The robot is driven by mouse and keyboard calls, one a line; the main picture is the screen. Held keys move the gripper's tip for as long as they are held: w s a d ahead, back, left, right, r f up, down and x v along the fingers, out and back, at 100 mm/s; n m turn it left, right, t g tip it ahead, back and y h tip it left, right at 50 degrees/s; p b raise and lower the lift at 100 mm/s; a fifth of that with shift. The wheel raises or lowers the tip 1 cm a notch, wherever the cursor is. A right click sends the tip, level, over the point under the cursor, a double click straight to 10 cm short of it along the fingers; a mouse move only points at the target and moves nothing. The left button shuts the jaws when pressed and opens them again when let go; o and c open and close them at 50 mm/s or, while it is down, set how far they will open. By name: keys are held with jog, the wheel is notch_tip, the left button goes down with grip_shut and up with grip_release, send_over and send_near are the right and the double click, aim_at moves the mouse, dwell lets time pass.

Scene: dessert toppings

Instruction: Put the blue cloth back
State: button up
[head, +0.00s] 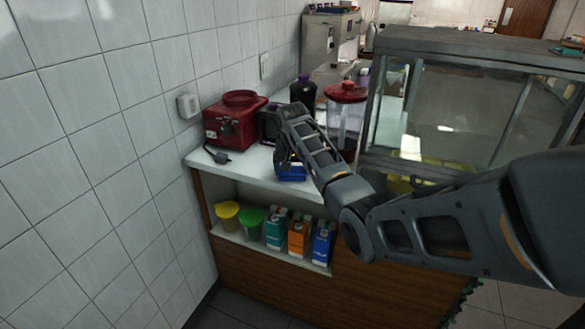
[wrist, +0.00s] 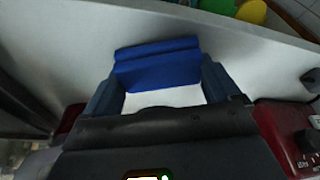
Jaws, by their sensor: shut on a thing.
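The blue cloth (wrist: 158,66) is a folded strip between the two fingertips of my gripper (wrist: 160,82) in the wrist view. My gripper is shut on it. In the head view the cloth (head: 291,174) shows below my gripper (head: 289,165), at the front part of the white counter (head: 240,172). The cloth is low over the counter or touching it; I cannot tell which. My fingers hide part of the cloth in the head view.
A red machine (head: 233,120) with a black plug stands at the counter's back left. A red-lidded blender (head: 345,110) and a dark bottle (head: 303,92) stand behind my arm. A glass case (head: 465,100) is at right. Tubs and cartons (head: 298,235) fill the shelf below.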

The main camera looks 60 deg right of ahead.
jog(key=shift+f, duration=0.15)
jog(key=o, duration=0.7)
jog(key=shift+c, duration=0.2)
